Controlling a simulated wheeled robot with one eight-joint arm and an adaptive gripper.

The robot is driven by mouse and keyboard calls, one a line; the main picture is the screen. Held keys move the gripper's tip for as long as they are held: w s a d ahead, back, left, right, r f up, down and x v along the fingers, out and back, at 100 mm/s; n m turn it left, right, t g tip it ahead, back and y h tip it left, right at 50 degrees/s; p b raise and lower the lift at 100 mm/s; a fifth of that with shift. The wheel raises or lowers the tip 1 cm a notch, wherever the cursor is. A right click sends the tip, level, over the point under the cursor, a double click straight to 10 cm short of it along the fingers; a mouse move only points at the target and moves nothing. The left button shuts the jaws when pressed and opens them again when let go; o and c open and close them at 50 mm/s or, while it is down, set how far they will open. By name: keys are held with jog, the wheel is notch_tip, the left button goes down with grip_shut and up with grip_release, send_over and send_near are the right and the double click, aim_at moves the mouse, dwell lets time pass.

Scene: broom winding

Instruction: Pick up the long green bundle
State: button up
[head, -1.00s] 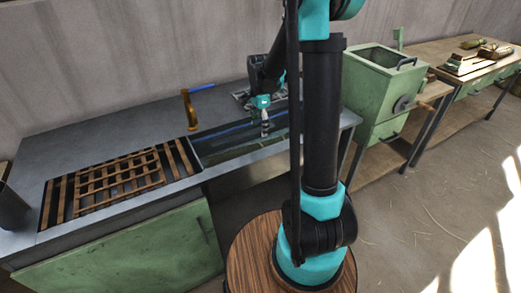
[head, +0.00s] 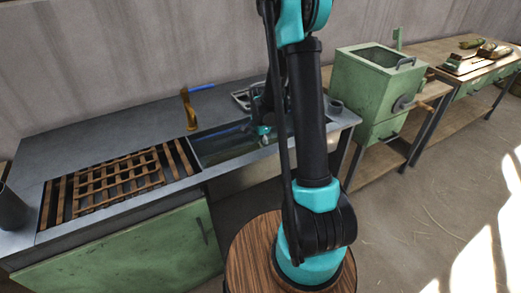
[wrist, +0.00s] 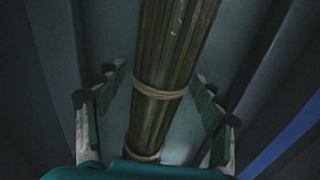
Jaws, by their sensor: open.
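The long green bundle (wrist: 178,50) is a sheaf of dull green stalks with pale ties around it. In the wrist view it runs from the top edge down to the gripper's base, leaning slightly right at the top. My gripper (wrist: 159,88) is open, with one finger on each side of the bundle and visible gaps between. In the head view my gripper (head: 264,132) is low in the sunken trough (head: 213,153) of the grey counter. I cannot make out the bundle clearly there.
The trough's walls flank the gripper closely. A wooden slatted rack (head: 118,180) lies left of the trough. An amber upright piece (head: 189,110) and a blue strip (head: 202,87) are behind it. A dark cup (head: 335,107) and a green box machine (head: 372,85) are at right.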

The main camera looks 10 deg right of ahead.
jog(key=shift+c, duration=0.5)
jog(key=c, duration=1.2)
jog(key=shift+r, duration=0.1)
